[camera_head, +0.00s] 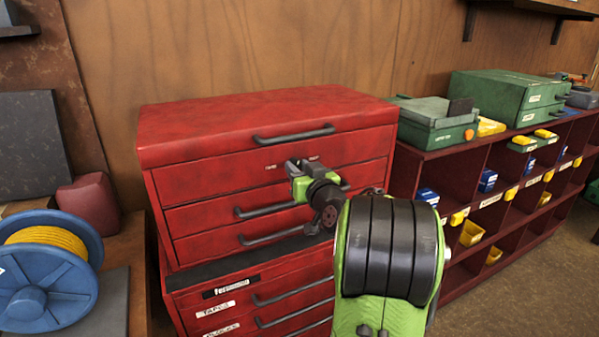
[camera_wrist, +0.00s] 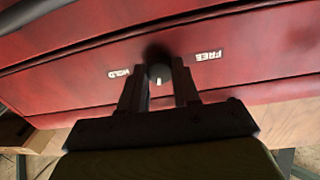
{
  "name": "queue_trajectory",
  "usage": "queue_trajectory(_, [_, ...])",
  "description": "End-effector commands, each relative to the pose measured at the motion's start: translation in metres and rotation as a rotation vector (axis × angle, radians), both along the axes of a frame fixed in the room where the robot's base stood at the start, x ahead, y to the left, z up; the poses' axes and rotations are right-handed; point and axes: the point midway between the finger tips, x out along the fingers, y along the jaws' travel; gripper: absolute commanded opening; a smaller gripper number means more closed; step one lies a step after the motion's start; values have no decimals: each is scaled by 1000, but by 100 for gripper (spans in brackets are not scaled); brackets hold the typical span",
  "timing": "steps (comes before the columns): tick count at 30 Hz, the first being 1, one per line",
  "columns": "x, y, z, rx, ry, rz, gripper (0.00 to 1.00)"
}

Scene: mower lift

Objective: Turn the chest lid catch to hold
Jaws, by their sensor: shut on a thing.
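The red tool chest (camera_head: 260,115) stands against the wall with its lid down. In the wrist view, the catch (camera_wrist: 158,73) is a small dark round knob on the red front, with a pale mark on its lower side. A HOLD label (camera_wrist: 126,71) is left of it and a FREE label (camera_wrist: 205,55) is right of it. The mark points at neither label. My gripper (camera_wrist: 159,80) has its two dark fingers shut on the catch, one on each side. In the head view, my gripper (camera_head: 297,172) is at the upper chest front and hides the catch.
A dark lid handle (camera_head: 293,135) sits above my gripper, and drawer handles (camera_head: 265,210) stick out below it. A red shelf unit (camera_head: 440,165) with bins and green cases is at the right. A blue cable reel (camera_head: 75,285) is at the left.

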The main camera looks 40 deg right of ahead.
Motion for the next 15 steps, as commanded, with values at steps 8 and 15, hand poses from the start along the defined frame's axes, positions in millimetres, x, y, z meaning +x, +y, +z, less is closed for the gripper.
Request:
queue_trajectory(8, [0, 0, 0, 247, -74, 0, 1])
queue_trajectory(15, [0, -1, 0, 468, -137, -1, 1])
